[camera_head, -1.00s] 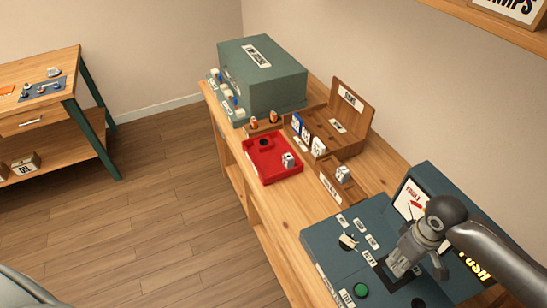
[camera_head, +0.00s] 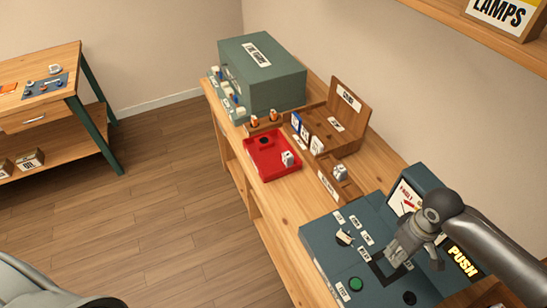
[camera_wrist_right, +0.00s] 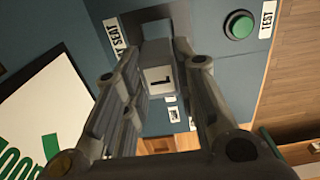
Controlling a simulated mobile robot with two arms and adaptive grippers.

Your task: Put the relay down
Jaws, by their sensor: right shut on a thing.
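My right gripper (camera_head: 398,258) is above the teal test unit (camera_head: 325,240), over its dark square seat (camera_head: 378,272). In the right wrist view, my right gripper (camera_wrist_right: 158,88) is shut on a pale grey relay (camera_wrist_right: 159,74) with a dark mark on its face. The relay is held between the fingers, near the "SEAT" label (camera_wrist_right: 115,35). In the head view the fingers mostly hide it. I cannot tell whether it touches the seat. Another relay (camera_head: 287,158) sits in the red tray (camera_head: 262,175), and one (camera_head: 340,172) on the wooden rack. My left gripper is not in view.
The unit has a green button (camera_head: 356,284) and a panel with a red fault sign (camera_head: 405,196). A wooden divided box (camera_head: 350,105) and a green case (camera_head: 262,75) stand farther along the bench. A second table (camera_head: 60,95) is at the left.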

